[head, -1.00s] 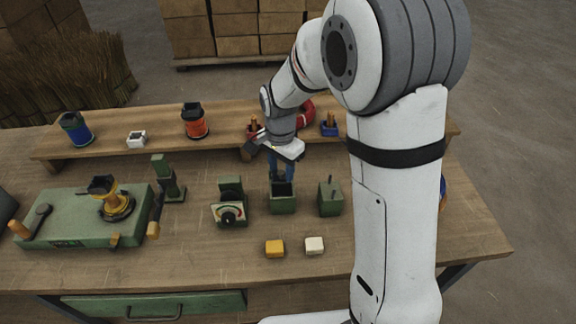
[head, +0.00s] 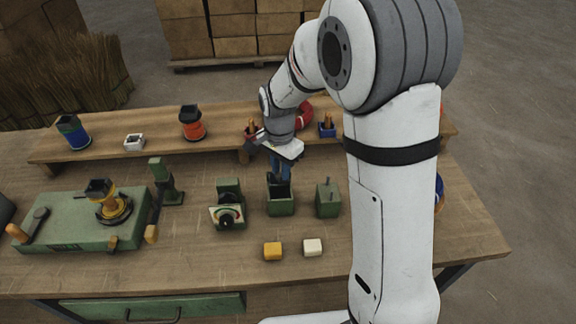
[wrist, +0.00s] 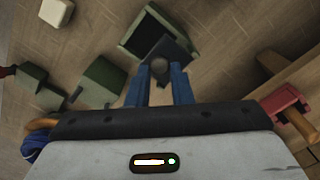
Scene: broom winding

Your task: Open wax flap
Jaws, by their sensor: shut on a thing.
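The wax box is a small green open-topped box (head: 281,207) in the middle of the bench, with a dark inside. In the wrist view the box (wrist: 138,36) shows its dark opening, with a dark flap (wrist: 178,50) tilted up at the edge nearest my gripper. My gripper (head: 280,172) reaches down over the back of the box. In the wrist view its blue fingers (wrist: 159,82) are shut on a round dark knob (wrist: 160,66) at the flap. The fingers partly hide the flap in the head view.
A green gauge box (head: 228,212) stands left of the wax box and a lidded green box (head: 328,200) right. Yellow (head: 273,251) and white (head: 313,247) blocks lie in front. A raised shelf (head: 220,146) with spools runs behind. The front of the bench is mostly clear.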

